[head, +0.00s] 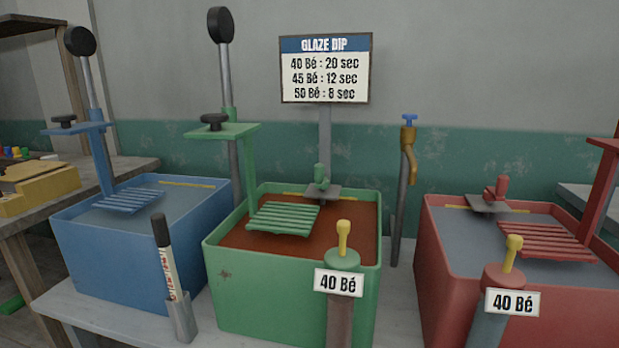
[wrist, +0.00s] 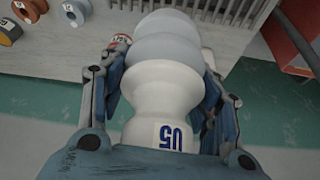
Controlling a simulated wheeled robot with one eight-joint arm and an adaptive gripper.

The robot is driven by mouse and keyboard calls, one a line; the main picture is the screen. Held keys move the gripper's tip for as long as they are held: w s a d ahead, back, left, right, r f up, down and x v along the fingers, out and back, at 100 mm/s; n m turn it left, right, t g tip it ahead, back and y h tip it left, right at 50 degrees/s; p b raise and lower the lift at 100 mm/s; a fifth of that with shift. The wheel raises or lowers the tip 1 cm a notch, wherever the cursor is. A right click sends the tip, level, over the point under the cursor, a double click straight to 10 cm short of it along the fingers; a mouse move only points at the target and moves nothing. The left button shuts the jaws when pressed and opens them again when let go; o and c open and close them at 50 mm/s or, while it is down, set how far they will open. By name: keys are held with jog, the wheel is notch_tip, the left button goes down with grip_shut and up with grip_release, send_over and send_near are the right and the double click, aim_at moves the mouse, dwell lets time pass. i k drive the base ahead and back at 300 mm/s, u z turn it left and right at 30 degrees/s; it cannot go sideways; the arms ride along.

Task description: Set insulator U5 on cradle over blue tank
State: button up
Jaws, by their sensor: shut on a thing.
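The insulator U5 (wrist: 165,92) is a ribbed body, grey at the far end and white nearer, with a blue U5 label on its near end. My gripper (wrist: 165,85) is shut on it, with a finger on each side. Neither the insulator nor my gripper shows in the head view. The blue tank (head: 125,262) stands at the left in the head view, holding grey-blue liquid. Its slatted blue cradle (head: 129,201) hangs from a blue post with a black-knobbed lever and bears nothing.
A green tank (head: 290,306) with brown liquid and an empty green cradle (head: 284,217) stands to the right. A red tank (head: 440,270) is farther right. A marker (head: 164,262) stands before the blue tank. A glaze sign (head: 325,68) is behind.

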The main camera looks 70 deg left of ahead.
aim_at(130, 197)
jog(key=k, duration=1.8)
jog(key=u, duration=2.5)
jog(key=i, duration=1)
jog(key=z, duration=0.05)
